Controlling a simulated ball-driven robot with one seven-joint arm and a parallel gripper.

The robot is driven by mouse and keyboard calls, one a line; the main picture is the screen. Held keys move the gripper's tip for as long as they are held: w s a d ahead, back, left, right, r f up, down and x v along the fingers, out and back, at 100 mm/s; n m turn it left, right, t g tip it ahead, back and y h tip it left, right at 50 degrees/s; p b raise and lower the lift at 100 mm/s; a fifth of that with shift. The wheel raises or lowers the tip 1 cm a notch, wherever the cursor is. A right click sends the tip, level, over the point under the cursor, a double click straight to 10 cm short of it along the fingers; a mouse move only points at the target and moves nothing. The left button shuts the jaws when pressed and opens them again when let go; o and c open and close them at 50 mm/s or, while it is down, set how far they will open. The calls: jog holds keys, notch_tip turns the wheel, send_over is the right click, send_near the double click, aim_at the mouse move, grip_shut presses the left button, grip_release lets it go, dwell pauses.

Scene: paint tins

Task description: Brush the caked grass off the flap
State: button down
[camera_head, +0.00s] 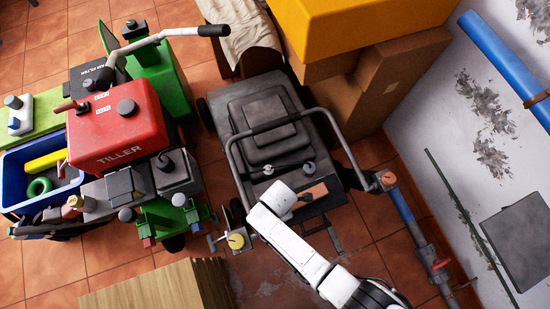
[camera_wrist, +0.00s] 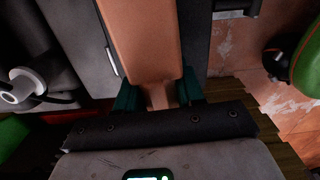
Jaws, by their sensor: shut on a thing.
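My gripper (camera_wrist: 158,94) has its dark green fingers closed on a brown wooden handle (camera_wrist: 142,40), seemingly the brush's, which runs up out of the wrist view. In the head view the brown handle (camera_head: 313,194) lies over the rear of a dark grey mower-like machine (camera_head: 262,125), beside the end of my white arm. No bristles can be made out. A dark panel at the machine's rear (camera_head: 325,207) may be the flap, but my arm partly covers this area. I cannot make out any caked grass.
A red tiller (camera_head: 115,125) and a blue crate (camera_head: 14,205) stand left. Cardboard boxes (camera_head: 385,80) and a yellow case (camera_head: 350,25) are behind. A wooden stack (camera_head: 150,288) is at the front. A blue pipe (camera_head: 408,210) is close on the right.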

aim_at(316, 194)
jog(key=shift+w+d+f+p, duration=0.15)
jog(key=shift+w+d, duration=0.2)
jog(key=shift+d, duration=0.65)
jog(key=shift+w+d+p, duration=0.1)
jog(key=shift+w+d, duration=0.2)
jog(key=shift+d, duration=0.65)
jog(key=shift+w+d+f+p, duration=0.15)
jog(key=shift+w+d, duration=0.2)
jog(key=shift+d, duration=0.65)
jog(key=shift+w+d, duration=0.25)
jog(key=shift+d, duration=0.95)
jog(key=shift+w+d+r+p, duration=0.1)
jog(key=shift+w+d, duration=0.2)
jog(key=shift+d, duration=0.45)
jog(key=shift+w+d+r+p, duration=0.15)
jog(key=shift+w+d, duration=0.1)
jog(key=shift+d, duration=0.5)
jog(key=shift+w+d+f+p, duration=0.1)
jog(key=shift+w+d, duration=0.2)
jog(key=shift+d, duration=0.45)
jog(key=shift+r, duration=0.1)
notch_tip(316, 194, up, 6)
jog(key=p, duration=0.6)
jog(key=shift+w, duration=0.1)
jog(key=shift+r, duration=0.1)
notch_tip(316, 194, up, 3)
jog(key=p, duration=0.3)
